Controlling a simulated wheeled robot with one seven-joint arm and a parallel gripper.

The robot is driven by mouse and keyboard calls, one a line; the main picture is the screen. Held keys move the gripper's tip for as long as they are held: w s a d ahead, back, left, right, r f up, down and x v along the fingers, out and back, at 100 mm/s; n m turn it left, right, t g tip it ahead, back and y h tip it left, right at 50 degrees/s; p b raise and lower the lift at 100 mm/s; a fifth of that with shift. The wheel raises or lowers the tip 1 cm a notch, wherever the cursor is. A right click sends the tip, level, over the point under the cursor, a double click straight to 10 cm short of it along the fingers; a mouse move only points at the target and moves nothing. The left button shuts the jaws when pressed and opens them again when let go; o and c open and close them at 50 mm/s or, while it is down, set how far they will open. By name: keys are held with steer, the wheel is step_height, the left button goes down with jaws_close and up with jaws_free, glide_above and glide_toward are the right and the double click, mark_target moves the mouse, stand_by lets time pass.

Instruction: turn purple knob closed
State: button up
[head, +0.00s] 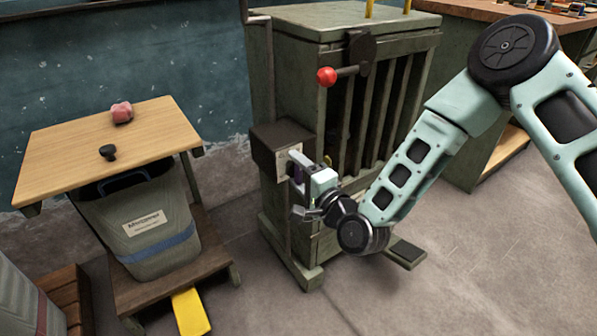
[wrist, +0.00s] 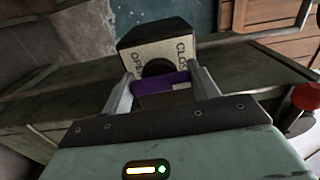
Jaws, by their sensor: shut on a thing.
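The purple knob (wrist: 160,86) sits between the two fingers of my gripper (wrist: 160,84) in the wrist view. My gripper is shut on it, one finger on each side. Behind the knob is a pale plate (wrist: 150,57) with "OPEN" lettered on the left and "CLOS..." on the right; the end of that word is hidden. In the head view my gripper (head: 303,190) reaches the plate on a dark box (head: 281,143) at the left front of the green cabinet. The knob shows there only as a small purple patch, mostly hidden by my gripper.
The green slatted cabinet (head: 345,24) has a red-ball lever (head: 326,77) above the box. At left stands a wooden-topped cart (head: 60,150) with a grey bin (head: 150,220). A yellow piece (head: 190,312) and a dark pedal (head: 406,253) are low down. Open floor lies at right.

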stand_by(0.5)
steer(key=o, duration=1)
steer(key=p+v, duration=0.5)
steer(key=v, duration=1.2)
steer(key=shift+s+d, duration=0.15)
steer(key=shift+d, duration=0.1)
